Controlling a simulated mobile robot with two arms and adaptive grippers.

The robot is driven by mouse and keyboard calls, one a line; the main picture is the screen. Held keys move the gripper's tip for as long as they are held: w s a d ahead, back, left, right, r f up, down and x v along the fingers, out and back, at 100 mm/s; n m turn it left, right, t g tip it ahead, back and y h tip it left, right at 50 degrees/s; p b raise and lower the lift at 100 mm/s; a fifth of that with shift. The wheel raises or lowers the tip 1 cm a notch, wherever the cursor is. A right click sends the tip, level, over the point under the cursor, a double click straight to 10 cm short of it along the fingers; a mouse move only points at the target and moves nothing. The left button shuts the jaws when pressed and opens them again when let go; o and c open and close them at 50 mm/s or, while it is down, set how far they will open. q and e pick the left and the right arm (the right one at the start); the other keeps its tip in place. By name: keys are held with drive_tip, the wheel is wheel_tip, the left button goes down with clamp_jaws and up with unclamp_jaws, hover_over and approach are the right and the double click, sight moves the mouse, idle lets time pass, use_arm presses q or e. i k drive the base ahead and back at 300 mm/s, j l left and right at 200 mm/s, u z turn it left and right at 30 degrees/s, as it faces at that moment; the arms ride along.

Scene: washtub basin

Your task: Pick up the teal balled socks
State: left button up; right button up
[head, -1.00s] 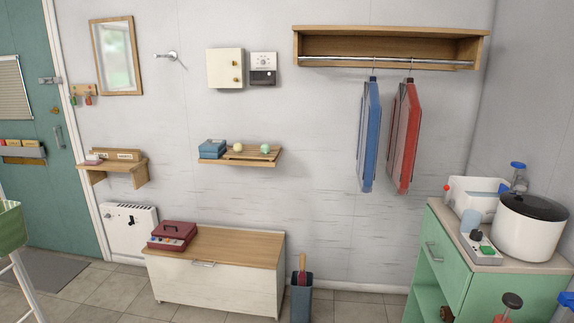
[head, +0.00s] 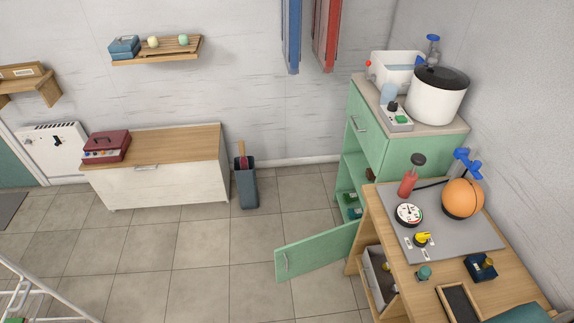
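I cannot say for certain which thing is the teal balled socks. A small teal rounded item (head: 424,272) sits on the wooden table at the lower right, too small to make out clearly. A pale mint ball (head: 181,41) and a cream ball (head: 153,42) rest on the slatted wall shelf (head: 172,54), right of a stacked blue item (head: 124,47). Neither of my grippers is in the head view.
The wooden table (head: 405,285) holds a grey mat, an orange ball (head: 462,198) and a gauge. A green cabinet (head: 370,138) has its lower door (head: 315,252) swung open over the floor. A bench (head: 165,175) stands at the wall. The middle floor is clear.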

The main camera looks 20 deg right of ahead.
sight(353, 213)
drive_tip(key=z, duration=1.1)
